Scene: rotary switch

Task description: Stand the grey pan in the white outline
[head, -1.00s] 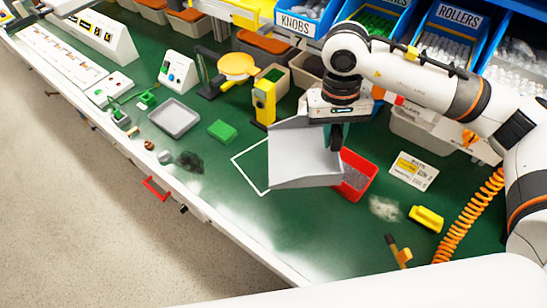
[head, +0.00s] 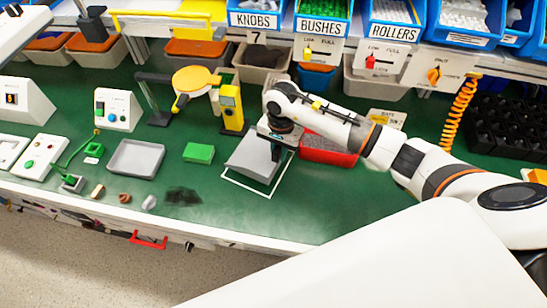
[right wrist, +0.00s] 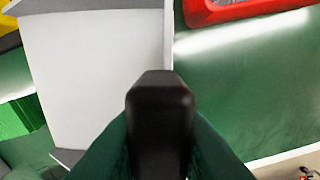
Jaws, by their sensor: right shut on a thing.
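The grey pan (head: 250,161) is a wide, shallow, light grey scoop. In the head view it sits over the white outline (head: 245,187) on the green bench, covering its back left part. The front and right lines of the outline show clear of it. My right gripper (head: 276,153) is shut on the pan at its right side, pointing down. In the right wrist view the pan (right wrist: 95,80) fills the left half, beside a dark finger-like part in the middle. Whether its underside touches the bench is hidden.
A red bin (head: 327,150) stands just right of the pan, behind my arm. A green block (head: 199,153) and a grey tray (head: 136,157) lie to the left. A yellow post device (head: 231,107) stands close behind. The bench in front of the outline is clear.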

